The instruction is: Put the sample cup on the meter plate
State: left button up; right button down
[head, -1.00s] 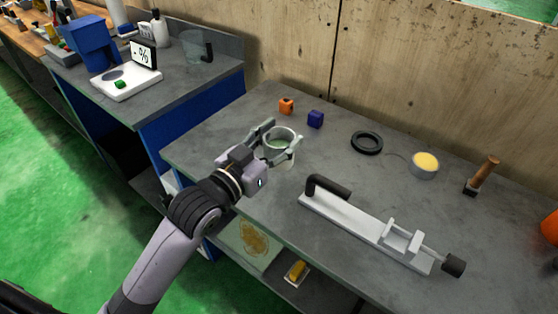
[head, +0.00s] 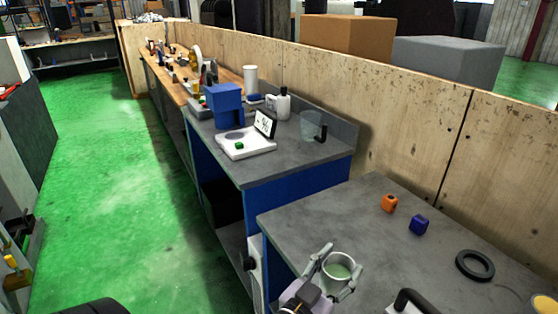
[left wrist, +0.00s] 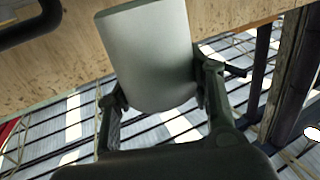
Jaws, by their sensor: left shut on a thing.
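The sample cup (head: 340,268) is a grey-white round cup with green contents, near the bottom of the head view. My left gripper (head: 337,275) is shut on it, one finger on each side. In the left wrist view the cup (left wrist: 150,55) is large and pale between the fingers of the gripper (left wrist: 155,95). The meter is a white, low box (head: 246,149) on the farther counter, with a dark round plate (head: 235,135) and an upright display showing "%" (head: 265,124). A small green piece (head: 239,146) sits at its front. My right gripper is out of view.
A blue device (head: 224,104), a white bottle (head: 283,104) and a clear beaker (head: 311,126) stand around the meter. Green floor lies open at left.

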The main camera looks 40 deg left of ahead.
aim_at(235, 136)
jog(key=i+j, duration=0.15)
jog(key=j, duration=0.25)
jog(key=i+j+u, duration=0.1)
jog(key=j, duration=0.35)
jog(key=i+j, duration=0.2)
jog(key=j, duration=0.2)
jog(key=i+j+u, duration=0.1)
jog(key=j, duration=0.3)
jog(key=i+j, duration=0.25)
jog(key=j, duration=0.15)
jog(key=u, duration=0.05)
